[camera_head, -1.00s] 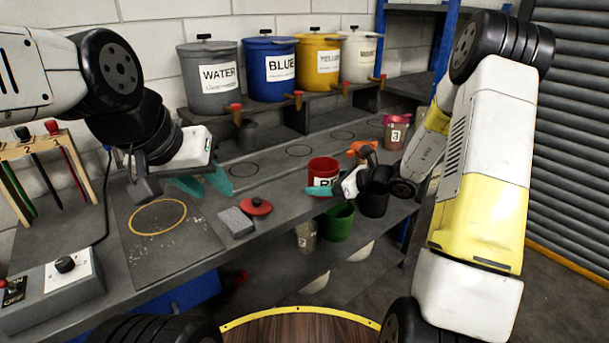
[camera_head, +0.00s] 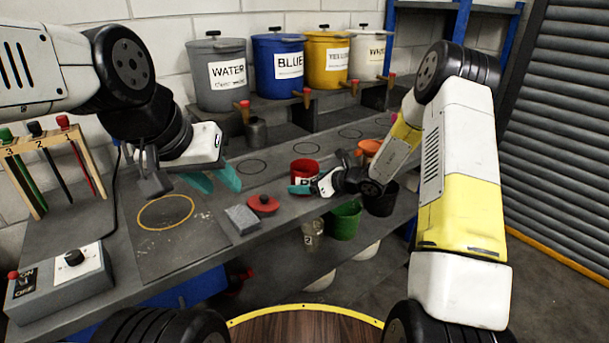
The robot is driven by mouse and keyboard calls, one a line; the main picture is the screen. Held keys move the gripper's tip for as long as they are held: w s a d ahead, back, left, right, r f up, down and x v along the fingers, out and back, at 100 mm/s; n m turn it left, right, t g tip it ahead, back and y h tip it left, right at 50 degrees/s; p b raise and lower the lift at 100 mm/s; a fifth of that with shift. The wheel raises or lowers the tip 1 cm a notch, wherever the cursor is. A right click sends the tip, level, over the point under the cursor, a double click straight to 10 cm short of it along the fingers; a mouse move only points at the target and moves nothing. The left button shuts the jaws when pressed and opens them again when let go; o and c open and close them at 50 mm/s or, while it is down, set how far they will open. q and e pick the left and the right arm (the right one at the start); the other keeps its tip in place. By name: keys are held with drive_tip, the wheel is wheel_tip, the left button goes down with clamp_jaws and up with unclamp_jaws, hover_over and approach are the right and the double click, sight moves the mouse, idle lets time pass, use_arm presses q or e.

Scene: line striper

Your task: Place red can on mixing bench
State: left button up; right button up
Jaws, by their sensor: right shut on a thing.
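The red can (camera_head: 306,168), with a white label, is upright at the front part of the grey mixing bench (camera_head: 280,188). My right gripper (camera_head: 303,187) is shut on it from the right. A teal finger crosses the can's lower front and covers part of the label. I cannot tell whether the can's base touches the bench. A red lid (camera_head: 263,203) lies just left of and in front of the can.
A yellow ring (camera_head: 165,212) marks a plate at the left. A grey block (camera_head: 242,219) lies beside the lid. Labelled buckets, including the water bucket (camera_head: 218,85), stand on the raised back shelf. Green (camera_head: 345,221) and black containers sit below. Dark circles mark clear bench spots.

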drive_tip(key=o, duration=2.1)
drive_tip(key=shift+f, duration=0.1)
drive_tip(key=shift+c, duration=0.2)
